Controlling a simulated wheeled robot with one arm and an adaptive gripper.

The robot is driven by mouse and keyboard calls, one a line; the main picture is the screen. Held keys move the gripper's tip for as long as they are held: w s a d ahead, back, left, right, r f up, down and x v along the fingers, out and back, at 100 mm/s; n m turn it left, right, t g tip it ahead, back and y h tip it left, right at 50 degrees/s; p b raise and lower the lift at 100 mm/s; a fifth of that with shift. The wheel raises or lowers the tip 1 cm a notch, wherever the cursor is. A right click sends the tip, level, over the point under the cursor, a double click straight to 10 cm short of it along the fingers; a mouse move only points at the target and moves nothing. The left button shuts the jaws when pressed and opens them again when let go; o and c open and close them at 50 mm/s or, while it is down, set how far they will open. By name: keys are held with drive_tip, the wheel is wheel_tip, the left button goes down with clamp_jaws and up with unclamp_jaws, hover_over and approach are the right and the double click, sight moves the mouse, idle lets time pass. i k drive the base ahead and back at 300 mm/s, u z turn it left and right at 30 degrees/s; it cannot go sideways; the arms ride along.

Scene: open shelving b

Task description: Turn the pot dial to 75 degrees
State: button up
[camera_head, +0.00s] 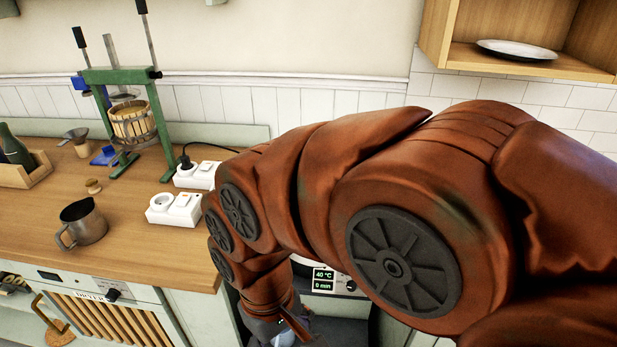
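The pot is mostly hidden behind my arm. Its small display (323,280) shows beside my arm near the bottom middle and reads 40 °C and 0 min. A dark round part with a light mark (349,285) sits just right of the display; I cannot tell whether it is the pot dial. My gripper (283,332) points down at the bottom edge, left of and below the display. Its fingertips are hidden or cut off, so I cannot see whether it is open or touching anything.
A wooden counter (130,232) holds a metal pitcher (84,224), a green press (124,110), two white sockets (174,209) and a bottle crate (25,172). Below is a dryer (80,284) with its own knob (113,294). A shelf (520,66) with a plate (517,49) hangs upper right.

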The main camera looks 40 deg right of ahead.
sight(351, 285)
drive_tip(key=z, duration=3.3)
drive_tip(key=k, duration=1.1)
drive_tip(key=u, duration=1.75)
